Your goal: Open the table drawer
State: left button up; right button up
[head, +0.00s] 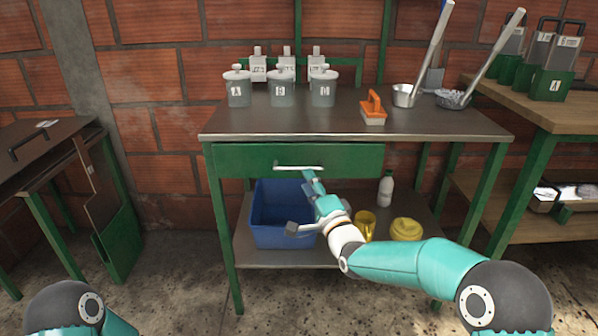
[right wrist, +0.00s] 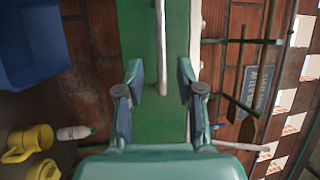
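The green drawer (head: 235,160) sits under the metal table top and looks shut, its front in line with the frame. Its pale bar handle (head: 288,167) runs sideways across the drawer's middle. My right gripper (head: 311,178) reaches up to the right part of the handle. In the right wrist view the right gripper (right wrist: 160,82) is open, and the handle (right wrist: 161,45) shows between its two fingers, with a gap on each side. I cannot tell how deep the handle sits between them. My left arm shows only in part at the bottom left; its gripper is out of view.
The metal table top (head: 345,128) carries lidded jars (head: 282,90), an orange-handled tool (head: 374,110) and long-handled ladles (head: 404,97). Below stand a blue crate (head: 283,238), a white bottle (head: 385,190) and yellow containers (head: 406,229). A wooden bench (head: 553,107) flanks the right.

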aim_at(300, 170)
jog(key=shift+x, duration=2.95)
grip_shut()
jog(key=shift+s+a, duration=0.1)
